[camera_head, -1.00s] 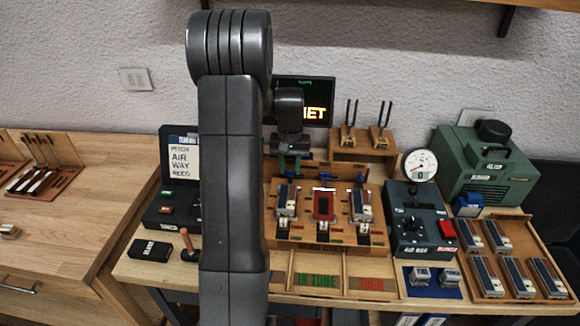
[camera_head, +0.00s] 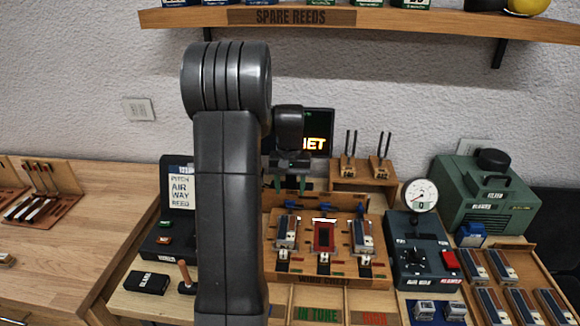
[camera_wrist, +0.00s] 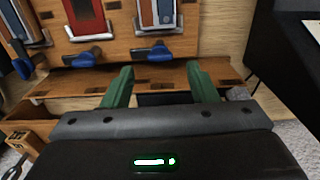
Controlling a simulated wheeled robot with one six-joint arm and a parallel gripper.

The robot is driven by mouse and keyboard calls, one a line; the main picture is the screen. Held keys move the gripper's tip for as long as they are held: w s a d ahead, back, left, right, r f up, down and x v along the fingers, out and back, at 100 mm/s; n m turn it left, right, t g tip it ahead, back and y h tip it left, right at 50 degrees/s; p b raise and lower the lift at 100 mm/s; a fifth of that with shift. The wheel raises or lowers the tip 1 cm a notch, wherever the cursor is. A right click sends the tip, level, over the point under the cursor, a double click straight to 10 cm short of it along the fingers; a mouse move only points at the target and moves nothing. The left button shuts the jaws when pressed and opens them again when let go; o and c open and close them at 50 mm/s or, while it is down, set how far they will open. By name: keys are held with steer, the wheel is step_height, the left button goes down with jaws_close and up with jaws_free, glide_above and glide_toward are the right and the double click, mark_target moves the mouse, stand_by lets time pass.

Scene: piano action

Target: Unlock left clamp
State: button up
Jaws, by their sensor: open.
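The wooden wind-chest board (camera_head: 285,263) stands mid-bench with a blue-and-silver reed block (camera_head: 286,232) at left, a red one (camera_head: 324,236) in the middle and another blue-and-silver one (camera_head: 362,238) at right. Blue-handled clamps sit behind them. The left clamp (camera_head: 290,206) shows at right in the reversed wrist view as a blue lever (camera_wrist: 152,54), lying sideways. My gripper (camera_head: 291,183) is open and empty behind the board's left part. In the wrist view its green fingers (camera_wrist: 161,84) are apart, just short of that lever, with no visible contact.
Tuning forks (camera_head: 350,155) on a wooden stand are right of my gripper, and a lit screen (camera_head: 318,135) is behind it. A gauge box (camera_head: 415,240) stands right of the board. A shelf (camera_head: 420,18) hangs above. My arm hides part of the left bench.

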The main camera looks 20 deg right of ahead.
mark_target(290, 201)
step_height(290, 201, up, 10)
stand_by(0.3)
steer(key=shift+f, duration=0.15)
step_height(290, 201, down, 14)
steer(key=shift+r, duration=0.1)
stand_by(0.6)
steer(key=shift+r, duration=0.1)
